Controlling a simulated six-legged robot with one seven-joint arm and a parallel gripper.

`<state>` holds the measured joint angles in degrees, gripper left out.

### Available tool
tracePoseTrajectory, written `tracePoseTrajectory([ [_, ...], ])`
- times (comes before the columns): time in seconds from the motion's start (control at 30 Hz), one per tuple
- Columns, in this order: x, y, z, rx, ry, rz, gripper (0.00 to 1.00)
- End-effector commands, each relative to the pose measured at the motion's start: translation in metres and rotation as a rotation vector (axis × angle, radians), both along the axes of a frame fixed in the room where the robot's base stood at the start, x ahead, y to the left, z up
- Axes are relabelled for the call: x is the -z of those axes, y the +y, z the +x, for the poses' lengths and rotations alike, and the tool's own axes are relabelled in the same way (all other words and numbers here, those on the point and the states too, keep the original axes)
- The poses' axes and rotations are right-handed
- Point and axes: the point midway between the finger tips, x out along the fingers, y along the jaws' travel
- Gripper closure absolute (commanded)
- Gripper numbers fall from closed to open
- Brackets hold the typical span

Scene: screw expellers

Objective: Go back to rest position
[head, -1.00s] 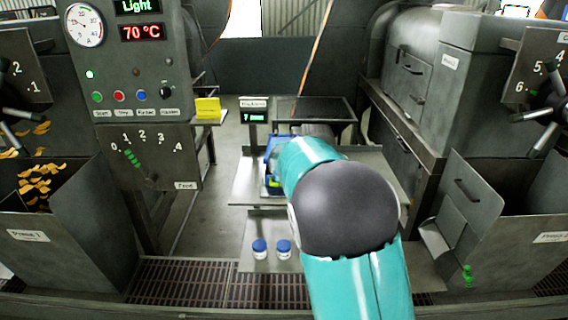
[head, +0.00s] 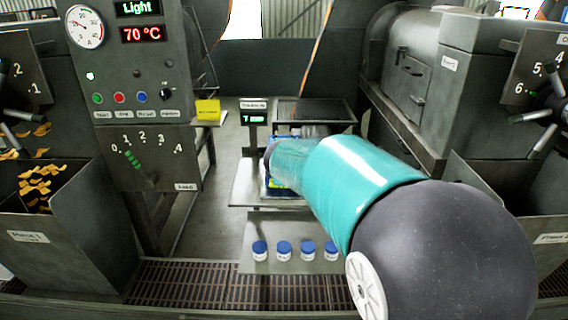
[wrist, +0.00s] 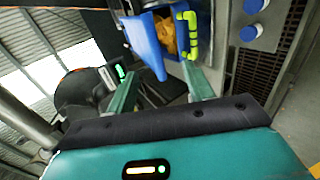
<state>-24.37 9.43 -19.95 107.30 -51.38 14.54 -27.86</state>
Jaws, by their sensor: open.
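My gripper (wrist: 160,86) shows in the wrist view with its two teal fingers spread apart and nothing between them. In the head view my teal arm reaches toward the middle shelf and hides the gripper. A blue box (wrist: 147,45) with orange-yellow contents and a yellow-green bar lies just beyond the fingertips in the wrist view. The box also shows in the head view (head: 268,185), mostly covered by my arm.
Several blue-lidded jars (head: 284,248) stand in a row on the lower shelf (head: 262,227). A control panel (head: 143,75) stands left, with an open bin of chips (head: 40,185) beside it. A grey press (head: 405,85) stands right. A small scale display (head: 253,118) is behind the box.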

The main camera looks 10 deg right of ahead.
Motion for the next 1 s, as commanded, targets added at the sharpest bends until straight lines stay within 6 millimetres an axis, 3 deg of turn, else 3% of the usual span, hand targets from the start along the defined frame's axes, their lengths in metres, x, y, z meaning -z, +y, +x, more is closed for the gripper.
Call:
tracePoseTrajectory([
  [0.2,-0.011,0.003,-0.016,-0.001,-0.001,-0.001,0.48],
  [0.57,-0.012,0.001,-0.018,0.008,0.0,0.007,0.48],
  [0.67,-0.016,-0.007,-0.031,0.054,0.004,0.058,0.48],
  [0.77,-0.022,-0.023,-0.061,0.156,0.017,0.168,0.48],
  [1.0,-0.024,-0.051,-0.17,0.477,0.083,0.526,0.48],
])
